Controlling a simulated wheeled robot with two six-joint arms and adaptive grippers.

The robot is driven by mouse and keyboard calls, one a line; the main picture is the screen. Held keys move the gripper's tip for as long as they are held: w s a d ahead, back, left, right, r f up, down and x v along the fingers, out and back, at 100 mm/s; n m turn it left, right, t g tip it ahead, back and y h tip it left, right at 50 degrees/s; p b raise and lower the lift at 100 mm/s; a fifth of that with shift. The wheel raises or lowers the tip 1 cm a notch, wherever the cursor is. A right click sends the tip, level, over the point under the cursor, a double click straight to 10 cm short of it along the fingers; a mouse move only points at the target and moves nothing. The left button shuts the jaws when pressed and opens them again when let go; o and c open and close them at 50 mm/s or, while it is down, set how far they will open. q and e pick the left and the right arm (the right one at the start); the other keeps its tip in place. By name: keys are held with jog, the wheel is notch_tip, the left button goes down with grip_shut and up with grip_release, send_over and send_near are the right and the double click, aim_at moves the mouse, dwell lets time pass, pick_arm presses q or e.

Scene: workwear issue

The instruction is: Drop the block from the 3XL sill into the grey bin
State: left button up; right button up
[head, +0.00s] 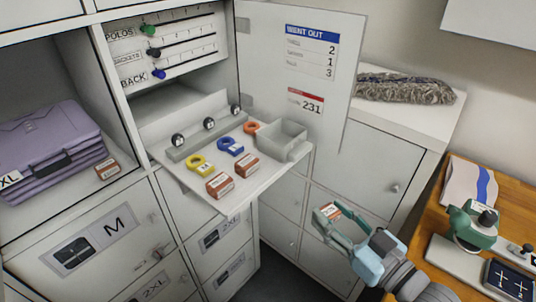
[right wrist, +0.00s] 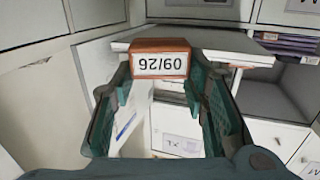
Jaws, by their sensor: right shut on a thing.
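My right gripper (head: 331,215) is shut on a small red-brown block (head: 330,209) with a white label. It holds the block in the air, to the right of and lower in the picture than the fold-down shelf. In the right wrist view the block (right wrist: 160,60) sits between the fingertips, its label reading 09/26 upside down. The small open grey bin (head: 283,139) stands at the right end of the shelf, apart from the gripper. I cannot make out a 3XL sign. My left gripper is not in view.
The shelf (head: 205,200) also holds two red-brown blocks (head: 220,185) and yellow, blue and orange rings. An open door (head: 300,85) stands behind the bin. Folded lilac clothing (head: 50,150) fills the left compartment. A wooden desk with a green device (head: 472,225) is at right.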

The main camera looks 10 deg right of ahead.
pick_arm(q)
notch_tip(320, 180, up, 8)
jog(key=p, duration=0.7)
pick_arm(e)
jog(key=w+a+r+m+h, duration=0.1)
jog(key=w+a+r, duration=0.1)
jog(key=w+r, duration=0.7)
jog(key=w+a+r+m+h, duration=0.1)
jog(key=w+a+r, duration=0.2)
jog(key=w+r, duration=0.55)
jog(key=shift+t, duration=0.4)
jog(key=f+b, duration=0.2)
jog(key=w+f+b, duration=0.1)
jog(key=f+b, duration=0.4)
jog(key=shift+w+d+f, duration=0.15)
jog(key=shift+d+f, duration=0.15)
jog(key=shift+d, duration=0.05)
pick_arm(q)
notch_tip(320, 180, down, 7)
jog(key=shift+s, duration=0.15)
pick_arm(e)
jog(key=shift+r, duration=0.15)
jog(key=o, duration=1)
jog(key=v, duration=1.2)
jog(key=shift+a, duration=0.1)
